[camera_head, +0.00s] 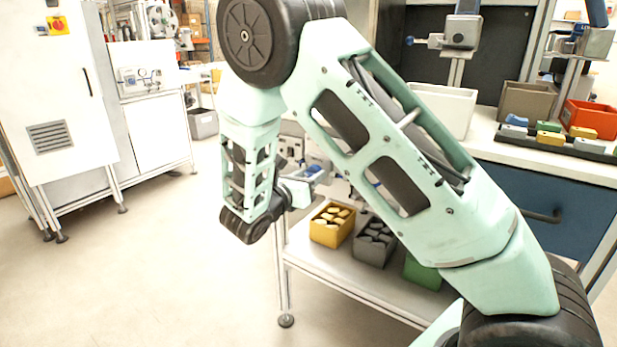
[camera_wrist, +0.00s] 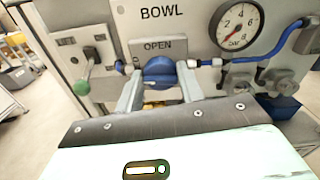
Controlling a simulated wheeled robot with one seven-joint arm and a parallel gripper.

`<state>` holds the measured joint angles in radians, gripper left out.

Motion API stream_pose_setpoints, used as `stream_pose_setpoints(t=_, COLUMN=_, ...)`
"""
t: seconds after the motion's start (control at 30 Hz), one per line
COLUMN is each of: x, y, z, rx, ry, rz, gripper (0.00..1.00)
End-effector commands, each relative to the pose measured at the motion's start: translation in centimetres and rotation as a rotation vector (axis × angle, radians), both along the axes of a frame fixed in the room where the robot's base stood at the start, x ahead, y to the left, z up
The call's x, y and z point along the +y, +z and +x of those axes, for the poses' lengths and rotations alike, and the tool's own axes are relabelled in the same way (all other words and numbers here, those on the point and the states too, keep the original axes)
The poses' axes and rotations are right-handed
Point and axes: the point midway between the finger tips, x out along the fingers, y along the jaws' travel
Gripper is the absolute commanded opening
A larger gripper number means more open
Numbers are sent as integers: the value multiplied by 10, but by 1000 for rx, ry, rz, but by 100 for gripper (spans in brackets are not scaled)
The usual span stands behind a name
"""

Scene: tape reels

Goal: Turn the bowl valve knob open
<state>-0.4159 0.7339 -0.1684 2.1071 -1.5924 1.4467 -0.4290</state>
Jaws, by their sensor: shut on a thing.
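The bowl valve knob (camera_wrist: 158,70) is blue and sits at the middle of a grey panel in the wrist view, below an "OPEN" plate and the word "BOWL". My gripper (camera_wrist: 160,79) has one finger on each side of the knob and is shut on it. The knob's lower part is partly hidden by the gripper. In the head view my arm covers most of the panel, and the knob cannot be made out there.
A round pressure gauge (camera_wrist: 237,26) with blue tubing is right of the knob. Below the panel, a shelf (camera_head: 345,283) holds a yellow bin (camera_head: 331,237) and a grey bin (camera_head: 367,253). The floor at left is clear.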

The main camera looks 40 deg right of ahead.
Motion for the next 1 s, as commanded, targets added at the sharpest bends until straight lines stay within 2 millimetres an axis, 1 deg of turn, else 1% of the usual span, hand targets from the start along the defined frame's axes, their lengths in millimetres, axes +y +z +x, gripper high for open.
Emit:
stream_pose_setpoints(t=0.27, x=1, y=-1, z=-1, rx=-188, ry=2, rz=69, gripper=15)
stream_pose_setpoints(t=1.0, x=1, y=-5, z=-3, rx=-848, ry=1, rz=310, gripper=15)
